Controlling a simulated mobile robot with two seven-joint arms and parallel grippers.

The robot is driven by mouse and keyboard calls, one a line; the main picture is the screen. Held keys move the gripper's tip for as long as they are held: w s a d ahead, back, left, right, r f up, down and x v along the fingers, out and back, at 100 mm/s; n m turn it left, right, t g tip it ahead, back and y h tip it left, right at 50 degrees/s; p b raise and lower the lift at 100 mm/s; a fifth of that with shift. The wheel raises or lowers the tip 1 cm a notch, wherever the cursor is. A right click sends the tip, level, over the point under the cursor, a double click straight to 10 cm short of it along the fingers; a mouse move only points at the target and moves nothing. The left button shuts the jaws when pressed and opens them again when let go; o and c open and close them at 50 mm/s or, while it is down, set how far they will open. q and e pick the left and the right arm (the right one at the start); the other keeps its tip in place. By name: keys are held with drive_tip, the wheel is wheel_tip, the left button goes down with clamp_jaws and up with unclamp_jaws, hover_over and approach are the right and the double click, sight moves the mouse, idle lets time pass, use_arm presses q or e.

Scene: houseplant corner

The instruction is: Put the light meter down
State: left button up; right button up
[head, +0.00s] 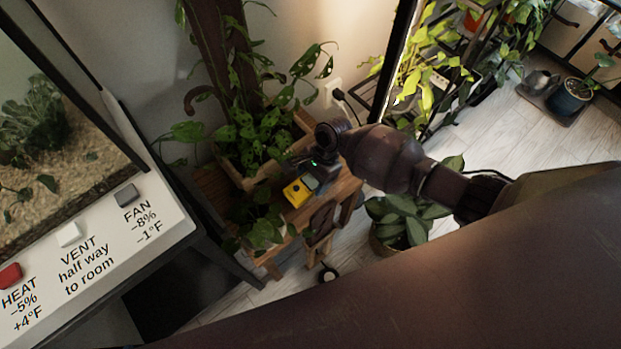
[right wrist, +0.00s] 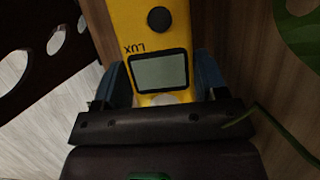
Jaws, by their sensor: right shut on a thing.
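The light meter (head: 296,193) is yellow, with a grey screen and the word LUX, which shows in the right wrist view (right wrist: 133,48). My right gripper (head: 313,177) is shut on the light meter's sides, with a blue-grey finger on each side in the right wrist view (right wrist: 163,78). The meter is over the top of a small wooden stand (head: 345,190). I cannot tell whether it touches the wood. My left gripper is not in view.
A wooden planter (head: 233,166) with a climbing plant stands behind the meter. A trailing plant (head: 262,230) is close on its left. A green leaf and thin stem (right wrist: 290,130) are near the gripper in the right wrist view. A glass tank with a labelled panel (head: 165,225) is at left.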

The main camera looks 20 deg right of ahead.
wheel_tip(320, 180, down, 2)
drive_tip(key=shift+r, duration=0.2)
drive_tip(key=shift+f, duration=0.15)
drive_tip(key=o, duration=0.9)
drive_tip(key=shift+c, duration=0.2)
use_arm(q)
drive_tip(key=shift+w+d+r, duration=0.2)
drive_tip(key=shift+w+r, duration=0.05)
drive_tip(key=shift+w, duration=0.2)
use_arm(e)
drive_tip(key=shift+o, duration=0.7)
